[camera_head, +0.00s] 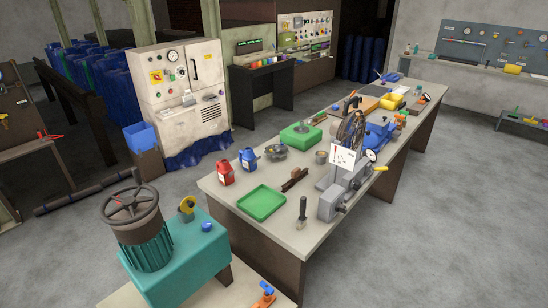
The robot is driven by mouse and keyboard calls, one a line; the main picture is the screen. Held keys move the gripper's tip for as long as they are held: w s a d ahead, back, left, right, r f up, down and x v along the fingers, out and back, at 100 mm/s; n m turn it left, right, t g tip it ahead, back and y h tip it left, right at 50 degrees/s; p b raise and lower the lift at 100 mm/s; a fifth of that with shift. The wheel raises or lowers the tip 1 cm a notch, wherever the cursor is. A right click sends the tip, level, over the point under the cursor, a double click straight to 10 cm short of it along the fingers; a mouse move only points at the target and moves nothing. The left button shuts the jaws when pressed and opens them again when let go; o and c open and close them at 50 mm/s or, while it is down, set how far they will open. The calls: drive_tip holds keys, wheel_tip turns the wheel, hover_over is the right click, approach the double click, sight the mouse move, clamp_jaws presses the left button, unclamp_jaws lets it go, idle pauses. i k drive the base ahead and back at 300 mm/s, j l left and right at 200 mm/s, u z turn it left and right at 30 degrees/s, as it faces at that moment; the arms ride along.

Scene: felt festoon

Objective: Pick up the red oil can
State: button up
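A small red can (226,174) with a pale label stands upright on the near left part of the long workbench (228,194). A blue can (248,161) of similar shape stands just behind it to the right, a small gap apart. My gripper is not seen in this view, and nothing is seen touching the red can.
A green tray (261,203) lies in front of the red can, and a grey metal part (275,152) lies behind it. A grey machine (341,190) stands on the bench to the right. A teal machine with a handwheel (172,252) stands at the near left. Open floor lies left of the bench.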

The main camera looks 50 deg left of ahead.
sight(225, 172)
drive_tip(key=i+u, duration=0.4)
drive_tip(key=i+l+u, duration=0.1)
drive_tip(key=i+u, duration=0.35)
drive_tip(key=i+l+u, duration=0.4)
drive_tip(key=i, duration=0.15)
drive_tip(key=i+u, duration=0.15)
drive_tip(key=u, duration=0.25)
drive_tip(key=i+u, duration=0.15)
drive_tip(key=u, duration=0.25)
drive_tip(key=i+l+u, duration=0.1)
drive_tip(key=u, duration=0.3)
drive_tip(key=i+l+u, duration=0.1)
drive_tip(key=u, duration=0.3)
drive_tip(key=i+l+u, duration=0.2)
drive_tip(key=u, duration=0.2)
drive_tip(key=i+l+u, duration=0.25)
drive_tip(key=l+u, duration=0.15)
drive_tip(key=u, duration=0.15)
